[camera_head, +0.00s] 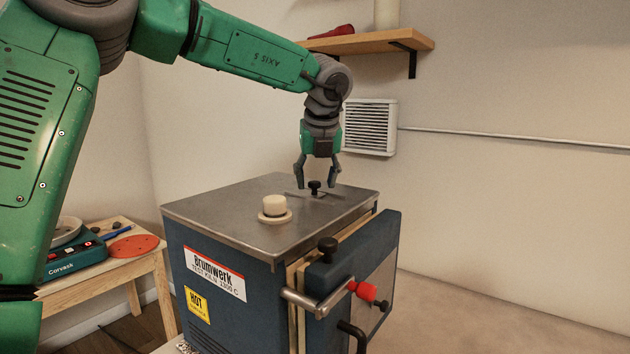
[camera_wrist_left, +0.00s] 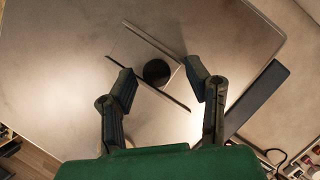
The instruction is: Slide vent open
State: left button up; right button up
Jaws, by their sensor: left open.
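The vent slide is a small flat plate with a black knob (camera_head: 314,186) on the metal top of the kiln (camera_head: 190,209). In the left wrist view the black knob (camera_wrist_left: 157,72) sits on the plate (camera_wrist_left: 128,45) between two dark parallel rails. My left gripper (camera_head: 317,182) points down over the knob, with its open fingers on either side of it. In the left wrist view the fingers (camera_wrist_left: 165,82) are apart and I see no clear contact with the knob. My right gripper is not in view.
A cream plug (camera_head: 274,206) stands on the kiln top, left of the vent. The kiln's front door carries a handle with a red knob (camera_head: 366,291). A wooden shelf (camera_head: 380,41) and a white wall grille (camera_head: 369,128) are behind. A scale (camera_head: 75,255) stands on a side table.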

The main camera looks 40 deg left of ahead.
aim_at(331, 199)
pick_arm(q)
jog(key=shift+w+d, duration=0.1)
jog(key=shift+d, duration=0.15)
jog(key=shift+a, duration=0.5)
grip_shut()
jog(key=shift+s+a+f, duration=0.1)
jog(key=shift+s+a, duration=0.05)
jog(key=shift+s, duration=0.05)
jog(key=d, duration=0.5)
jog(key=shift+w+f, duration=0.1)
jog(key=shift+w, duration=0.2)
jog(key=shift+a, duration=0.1)
